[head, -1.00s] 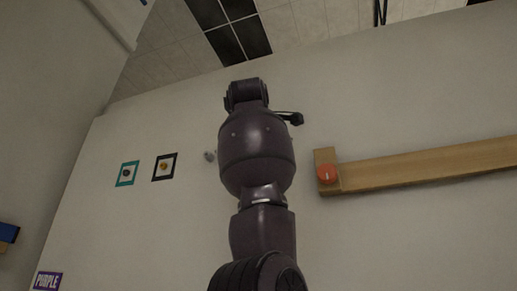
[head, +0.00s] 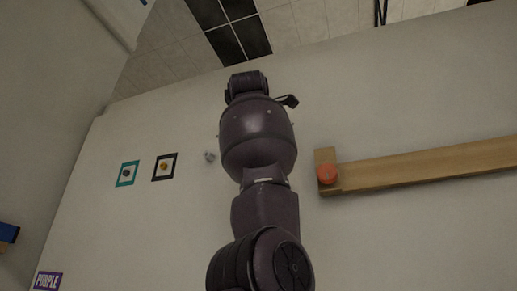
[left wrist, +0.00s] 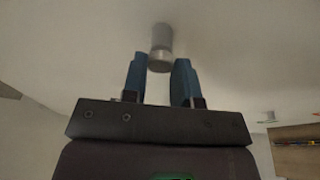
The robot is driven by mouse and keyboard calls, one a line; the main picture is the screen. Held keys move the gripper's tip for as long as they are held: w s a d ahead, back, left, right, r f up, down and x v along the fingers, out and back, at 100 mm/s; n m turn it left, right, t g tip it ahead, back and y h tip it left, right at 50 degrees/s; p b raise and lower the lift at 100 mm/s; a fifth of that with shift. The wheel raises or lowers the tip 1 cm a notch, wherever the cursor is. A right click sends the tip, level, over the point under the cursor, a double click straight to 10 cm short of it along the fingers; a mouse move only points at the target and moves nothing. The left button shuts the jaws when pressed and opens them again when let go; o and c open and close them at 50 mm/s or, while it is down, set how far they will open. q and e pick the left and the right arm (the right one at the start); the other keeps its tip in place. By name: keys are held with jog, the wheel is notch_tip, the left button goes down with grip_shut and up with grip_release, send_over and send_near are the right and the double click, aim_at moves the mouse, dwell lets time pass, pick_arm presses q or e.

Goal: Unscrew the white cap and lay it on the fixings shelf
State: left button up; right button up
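In the left wrist view, a pale grey-white cylinder (left wrist: 161,43), which looks like the white cap, stands out from the wall. Its near end sits at the fingertips of my left gripper (left wrist: 160,64). The two blue fingers are open on either side of it; I cannot tell whether they touch it. In the head view my arm hides the gripper and this spot. A wooden shelf (head: 430,165), perhaps the fixings shelf, runs along the wall at right, with an orange round piece (head: 327,174) at its left end. My right gripper is not in view.
A small grey knob (head: 209,157) is on the wall left of my arm. Further left hang a black-framed picture (head: 164,167) and a teal-framed one (head: 127,174). A PURPLE sign (head: 47,281) is at lower left. The wall between arm and shelf is bare.

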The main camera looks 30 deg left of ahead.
pick_arm(q)
jog(key=shift+o, duration=0.9)
jog(key=m+t+h+b, duration=0.1)
jog(key=m, duration=0.6)
jog(key=m+t+h+b, duration=0.1)
jog(key=m+t+b, duration=0.1)
jog(key=m, duration=0.6)
jog(key=m+t+h+b, duration=0.1)
jog(key=m, duration=0.7)
jog(key=shift+a+f+t+h+b, duration=0.2)
jog(key=shift+t+h+b, duration=0.1)
jog(key=shift+t, duration=0.1)
